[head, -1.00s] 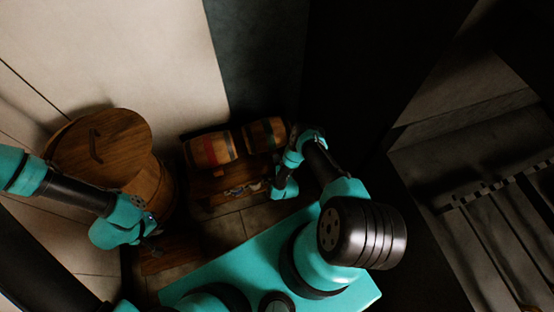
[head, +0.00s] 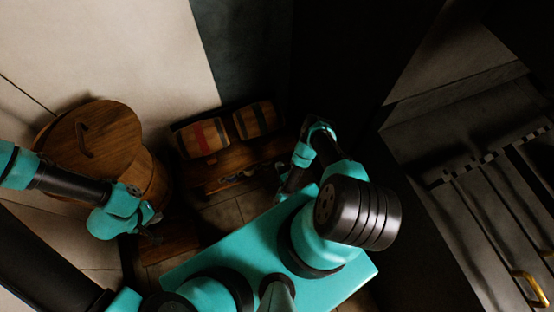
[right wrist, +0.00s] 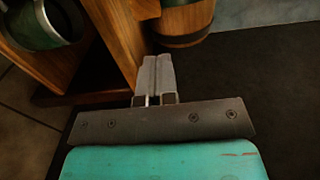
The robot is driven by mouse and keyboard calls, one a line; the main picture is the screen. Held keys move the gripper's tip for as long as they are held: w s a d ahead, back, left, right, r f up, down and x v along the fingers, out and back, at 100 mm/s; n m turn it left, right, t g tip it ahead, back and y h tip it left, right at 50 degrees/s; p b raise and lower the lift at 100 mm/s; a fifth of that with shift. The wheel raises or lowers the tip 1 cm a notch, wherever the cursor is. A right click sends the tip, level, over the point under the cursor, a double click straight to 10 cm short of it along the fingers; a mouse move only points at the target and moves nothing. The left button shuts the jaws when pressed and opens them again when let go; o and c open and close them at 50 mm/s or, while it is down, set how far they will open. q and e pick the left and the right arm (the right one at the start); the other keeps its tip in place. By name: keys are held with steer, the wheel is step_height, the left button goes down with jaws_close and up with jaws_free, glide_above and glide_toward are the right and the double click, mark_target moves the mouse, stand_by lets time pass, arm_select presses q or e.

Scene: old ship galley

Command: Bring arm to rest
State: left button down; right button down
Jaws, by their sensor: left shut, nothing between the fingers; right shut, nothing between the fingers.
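My left arm comes in from the left in the head view. Its gripper (head: 156,238) hangs low beside the large lidded barrel, small and dark there, and holds nothing that I can see. My right arm (head: 322,145) is folded at the far side of my teal base. In the right wrist view my right gripper (right wrist: 153,65) has its two grey fingers together with nothing between them. The fingertips point toward a small barrel (right wrist: 186,22) and a wooden stand (right wrist: 112,40); whether they touch either is unclear. In the head view the right fingers are hard to make out against the dark stand.
The large wooden barrel (head: 100,140) stands at left. Two small barrels, one red-banded (head: 202,138) and one dark-banded (head: 257,119), lie on the low stand (head: 215,172) by the wall. A slatted grey surface (head: 480,210) with a brass handle (head: 530,288) is at right.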

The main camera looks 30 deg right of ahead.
stand_by(0.6)
steer(key=w+a+r+n+g+y, duration=0.1)
steer(key=w+r+n+g+y, duration=0.5)
steer(key=w+r+n+g, duration=0.45)
steer(key=s+a+r+n+g, duration=0.2)
steer(key=s+r, duration=0.5)
steer(key=r, duration=0.4)
steer(key=s+a+r+n+g+y, duration=0.1)
steer(key=s+a+r+n+g, duration=0.2)
steer(key=s+r, duration=0.4)
step_height(320, 180, up, 5)
steer(key=n+g, duration=0.1)
steer(key=n, duration=0.1)
steer(key=shift+s+a+n, duration=0.2)
steer(key=shift+s+n, duration=0.15)
steer(key=shift+s, duration=0.05)
